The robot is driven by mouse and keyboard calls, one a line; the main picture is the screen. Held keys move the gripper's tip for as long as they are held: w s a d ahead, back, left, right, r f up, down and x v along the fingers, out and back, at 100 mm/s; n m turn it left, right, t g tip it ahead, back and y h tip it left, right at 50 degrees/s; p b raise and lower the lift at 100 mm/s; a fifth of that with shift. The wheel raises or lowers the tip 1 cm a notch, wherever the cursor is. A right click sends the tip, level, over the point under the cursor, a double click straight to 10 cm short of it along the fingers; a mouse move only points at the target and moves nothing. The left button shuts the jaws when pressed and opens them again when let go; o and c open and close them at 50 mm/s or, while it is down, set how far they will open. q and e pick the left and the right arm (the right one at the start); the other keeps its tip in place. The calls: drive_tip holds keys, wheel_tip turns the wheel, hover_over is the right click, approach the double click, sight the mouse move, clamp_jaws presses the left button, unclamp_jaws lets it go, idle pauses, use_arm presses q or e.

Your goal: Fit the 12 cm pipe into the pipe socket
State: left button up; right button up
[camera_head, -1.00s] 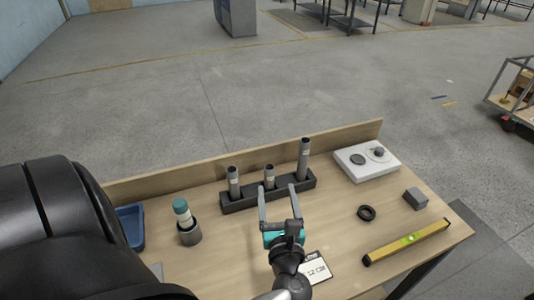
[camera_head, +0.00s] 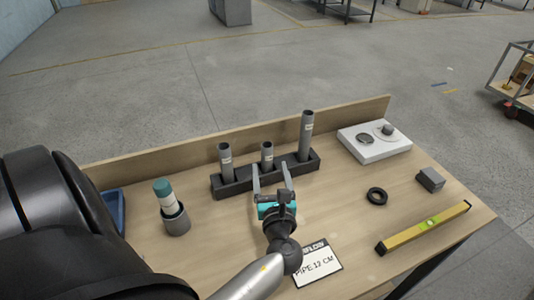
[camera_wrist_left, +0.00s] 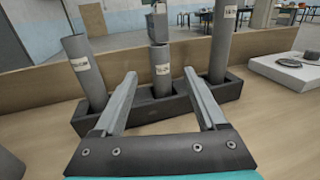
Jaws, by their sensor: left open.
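Three grey pipes with pale labels stand in a dark rack (camera_head: 230,189) at the table's back: a left pipe (camera_head: 225,154), a short middle pipe (camera_head: 267,155) and a tall right pipe (camera_head: 306,130). Their labels are too small to read, so I cannot tell which is 12 cm. A card (camera_head: 318,264) reads "PIPE 12 CM". My left gripper (camera_head: 271,170) is open and empty in front of the middle pipe; in the left wrist view that pipe (camera_wrist_left: 161,66) appears between its fingers. A white block (camera_head: 375,148) with round fittings stands back right; whether it is the socket is unclear. My right gripper is out of view.
A teal-capped bottle (camera_head: 164,194) stands in a grey cup (camera_head: 176,220) at left, near a blue tray (camera_head: 115,210). A black ring (camera_head: 377,196), a grey block (camera_head: 430,180) and a yellow level (camera_head: 425,228) lie at right. A wooden board (camera_head: 350,113) edges the back.

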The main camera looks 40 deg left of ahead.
sight(268, 157)
use_arm(q)
drive_tip(key=x, duration=0.5)
drive_tip(key=shift+b+x, duration=0.55)
drive_tip(key=shift+x, duration=2.15)
drive_tip(key=shift+r, duration=0.15)
drive_tip(key=shift+c, duration=0.4)
clamp_jaws()
